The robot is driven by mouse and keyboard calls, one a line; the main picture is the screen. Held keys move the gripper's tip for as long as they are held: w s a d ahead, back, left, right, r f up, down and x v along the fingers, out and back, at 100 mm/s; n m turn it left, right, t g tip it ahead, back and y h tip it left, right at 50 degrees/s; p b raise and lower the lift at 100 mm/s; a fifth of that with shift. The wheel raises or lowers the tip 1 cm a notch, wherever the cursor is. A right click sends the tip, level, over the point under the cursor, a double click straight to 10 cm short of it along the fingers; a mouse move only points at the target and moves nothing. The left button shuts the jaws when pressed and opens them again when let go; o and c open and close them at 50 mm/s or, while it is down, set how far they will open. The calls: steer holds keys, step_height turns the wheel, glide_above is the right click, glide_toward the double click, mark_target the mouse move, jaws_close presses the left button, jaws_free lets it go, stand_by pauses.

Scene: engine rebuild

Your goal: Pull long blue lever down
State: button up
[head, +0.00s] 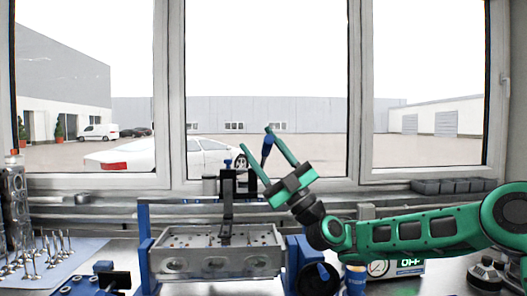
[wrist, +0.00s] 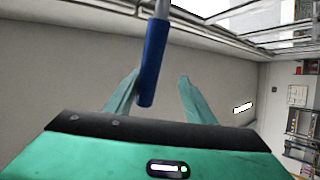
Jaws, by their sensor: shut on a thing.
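The long blue lever shows in the head view as a blue grip (head: 267,148) between my gripper's fingers, above the black press. In the wrist view its blue grip (wrist: 153,62) hangs from a grey rod and runs between the two green fingers. My gripper (head: 256,138) points up and to the left, with its fingers on either side of the grip. It is shut on the lever; the fingers (wrist: 160,76) show at both sides of the grip, and the contact itself is not clear. The lever's lower end is hidden in the head view.
The black press (head: 228,195) stands over a grey engine head (head: 215,252) in a blue stand. A gauge box (head: 395,268) stands right of it, under my arm. Valves (head: 38,252) stand at the left. Windows (head: 265,80) close off the back.

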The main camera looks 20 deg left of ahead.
steer(key=shift+s+a, duration=0.25)
steer(key=shift+s, duration=0.2)
steer(key=w+v, duration=0.1)
steer(key=v, duration=1)
steer(key=shift+d, duration=0.2)
steer(key=shift+s, duration=0.1)
